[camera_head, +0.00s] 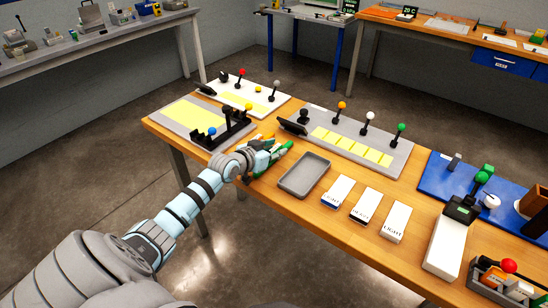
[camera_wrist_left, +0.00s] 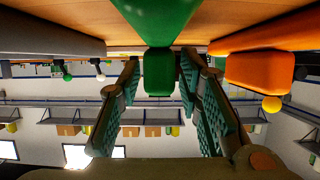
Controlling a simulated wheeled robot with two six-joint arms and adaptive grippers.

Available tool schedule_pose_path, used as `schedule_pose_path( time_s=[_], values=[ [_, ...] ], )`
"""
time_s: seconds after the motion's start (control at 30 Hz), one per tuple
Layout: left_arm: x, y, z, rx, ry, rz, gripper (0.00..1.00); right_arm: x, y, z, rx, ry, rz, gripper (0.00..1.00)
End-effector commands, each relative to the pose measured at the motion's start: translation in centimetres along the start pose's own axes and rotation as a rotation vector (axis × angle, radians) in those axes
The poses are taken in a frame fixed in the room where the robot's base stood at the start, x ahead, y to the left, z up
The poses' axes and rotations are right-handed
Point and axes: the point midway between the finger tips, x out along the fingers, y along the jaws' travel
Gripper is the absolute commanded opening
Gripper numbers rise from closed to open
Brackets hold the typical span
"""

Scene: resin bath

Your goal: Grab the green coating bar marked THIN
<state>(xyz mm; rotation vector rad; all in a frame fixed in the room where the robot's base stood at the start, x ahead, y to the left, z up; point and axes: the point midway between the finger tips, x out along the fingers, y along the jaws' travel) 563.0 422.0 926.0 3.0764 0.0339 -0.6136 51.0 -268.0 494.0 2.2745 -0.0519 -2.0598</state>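A green bar (camera_wrist_left: 158,70) shows in the left wrist view between the two fingers of my left gripper (camera_wrist_left: 160,78). The fingers are spread, and a gap shows on each side of the bar's end. In the head view the same gripper (camera_head: 270,157) is low over the front part of the wooden table. Green (camera_head: 286,147) shows beside its fingers, partly hidden by them. I cannot read any THIN marking on the green bar. My right gripper is not in view.
An orange bar (camera_wrist_left: 260,72) lies close beside the green one. A grey tray (camera_head: 305,175) is just right of the gripper. Several white labelled blocks (camera_head: 366,205) stand further right.

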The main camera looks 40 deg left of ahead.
Motion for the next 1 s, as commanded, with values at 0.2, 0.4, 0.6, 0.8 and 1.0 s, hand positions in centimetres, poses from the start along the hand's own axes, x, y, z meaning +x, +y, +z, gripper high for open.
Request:
schedule_pose_path(
  time_s=[0.2,0.4,0.6,0.8,1.0],
  values=[
    [0.0,0.0,0.0,0.0,0.0,0.0,0.0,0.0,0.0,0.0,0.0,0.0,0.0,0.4],
    [0.0,0.0,0.0,0.0,0.001,0.0,0.0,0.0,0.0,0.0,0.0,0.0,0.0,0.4],
    [-0.4,0.0,-0.9,0.001,0.003,0.0,0.0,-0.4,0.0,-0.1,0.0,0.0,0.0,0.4],
    [-2.1,-0.1,-5.1,0.005,0.005,0.0,0.0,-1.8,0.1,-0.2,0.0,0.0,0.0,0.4],
    [-5.1,-0.1,-12.3,0.005,0.007,-0.001,0.0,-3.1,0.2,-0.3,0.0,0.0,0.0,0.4]
  ],
)
